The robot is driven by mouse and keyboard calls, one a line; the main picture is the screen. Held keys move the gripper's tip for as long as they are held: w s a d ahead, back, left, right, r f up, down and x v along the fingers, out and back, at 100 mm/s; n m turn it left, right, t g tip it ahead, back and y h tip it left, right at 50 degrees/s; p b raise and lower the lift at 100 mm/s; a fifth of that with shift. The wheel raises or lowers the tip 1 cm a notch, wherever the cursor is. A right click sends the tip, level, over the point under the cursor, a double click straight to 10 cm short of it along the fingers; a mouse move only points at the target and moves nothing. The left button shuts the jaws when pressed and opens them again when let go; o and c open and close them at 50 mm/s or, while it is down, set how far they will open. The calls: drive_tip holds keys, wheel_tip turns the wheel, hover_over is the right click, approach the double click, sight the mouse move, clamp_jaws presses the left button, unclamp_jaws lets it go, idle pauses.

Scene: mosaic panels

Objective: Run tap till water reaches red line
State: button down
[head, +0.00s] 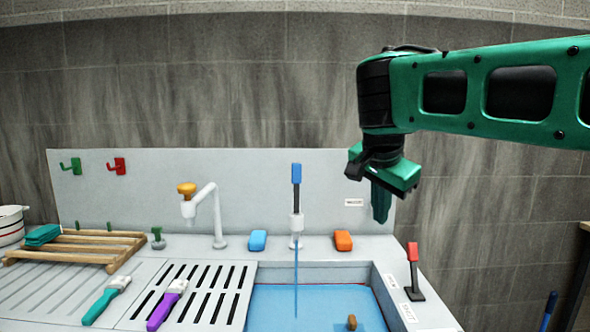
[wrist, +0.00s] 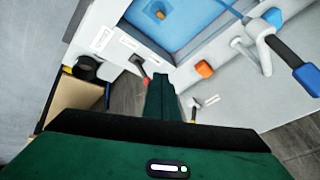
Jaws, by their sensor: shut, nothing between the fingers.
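The tap (head: 296,222) stands behind the basin, with its blue handle (head: 296,173) pointing up. A thin blue stream (head: 295,275) runs from it into the basin (head: 372,272). My gripper (head: 380,217) is shut and empty, fingers down, right of the tap and above the counter's back right. Its fingers (wrist: 162,80) show together in the wrist view.
A red-tipped lever (head: 413,265) stands right of the basin. Blue (head: 257,240) and orange (head: 343,240) blocks flank the tap. A white spout with an orange knob (head: 187,188) stands left. A brown piece (head: 351,322) is in the basin. Brushes (head: 167,304) lie on the drainer.

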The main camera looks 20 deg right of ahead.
drive_tip(key=w+a+r+m+t+y, duration=0.1)
drive_tip(key=w+a+r+m+t, duration=0.15)
drive_tip(key=a+r, duration=0.5)
drive_tip(key=w+a+r+m+t, duration=0.1)
drive_tip(key=w+a+r+m, duration=0.3)
drive_tip(key=a+r, duration=0.4)
approach(296, 174)
wheel_tip(296, 174, down, 4)
drive_tip(key=w, duration=0.1)
drive_tip(key=w+d, duration=0.1)
drive_tip(key=shift+w+f+m, duration=0.2)
drive_tip(key=shift+w+m, duration=0.05)
drive_tip(key=shift+w, duration=0.05)
drive_tip(key=shift+w+d, duration=0.15)
drive_tip(key=shift+w, duration=0.35)
